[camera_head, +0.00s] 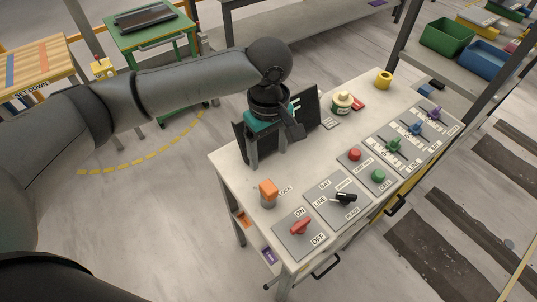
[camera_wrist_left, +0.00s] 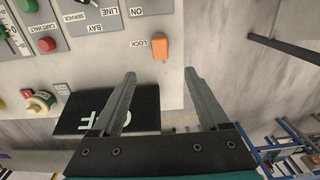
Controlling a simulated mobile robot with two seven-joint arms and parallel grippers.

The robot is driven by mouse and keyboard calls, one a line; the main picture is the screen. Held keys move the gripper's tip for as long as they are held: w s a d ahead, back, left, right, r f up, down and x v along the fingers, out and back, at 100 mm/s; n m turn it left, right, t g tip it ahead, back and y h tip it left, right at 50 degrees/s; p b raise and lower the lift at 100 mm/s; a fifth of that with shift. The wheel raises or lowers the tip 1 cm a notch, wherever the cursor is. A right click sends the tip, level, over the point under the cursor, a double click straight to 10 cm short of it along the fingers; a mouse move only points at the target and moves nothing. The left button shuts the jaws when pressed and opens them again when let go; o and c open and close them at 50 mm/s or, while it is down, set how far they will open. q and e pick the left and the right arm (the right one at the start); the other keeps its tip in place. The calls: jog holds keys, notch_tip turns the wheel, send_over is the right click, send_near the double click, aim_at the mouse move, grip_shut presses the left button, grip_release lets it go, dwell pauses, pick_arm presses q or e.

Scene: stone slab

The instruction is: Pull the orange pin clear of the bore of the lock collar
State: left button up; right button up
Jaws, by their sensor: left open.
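The orange pin (camera_head: 268,187) stands upright in the grey lock collar (camera_head: 268,201), at the near left part of the slab beside the LOCK label. In the left wrist view the orange pin (camera_wrist_left: 160,46) lies beyond the fingertips, roughly centred between them. The collar is mostly hidden there. My left gripper (camera_head: 268,160) is open and empty, behind the pin in the head view, with its fingers pointing down and apart from the pin. Its two fingers also show spread in the left wrist view (camera_wrist_left: 160,74). My right gripper is in neither view.
The panel (camera_head: 298,235) with a red ON/OFF switch (camera_head: 300,227) is near the pin. A black switch (camera_head: 345,198) and red and green buttons sit to the right. A dark board (camera_head: 307,108) stands behind my left gripper.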

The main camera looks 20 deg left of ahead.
aim_at(268, 187)
pick_arm(q)
notch_tip(268, 187, down, 15)
jog(key=shift+f+b, duration=0.1)
jog(key=shift+b, duration=0.7)
jog(key=shift+c, duration=0.2)
grip_shut()
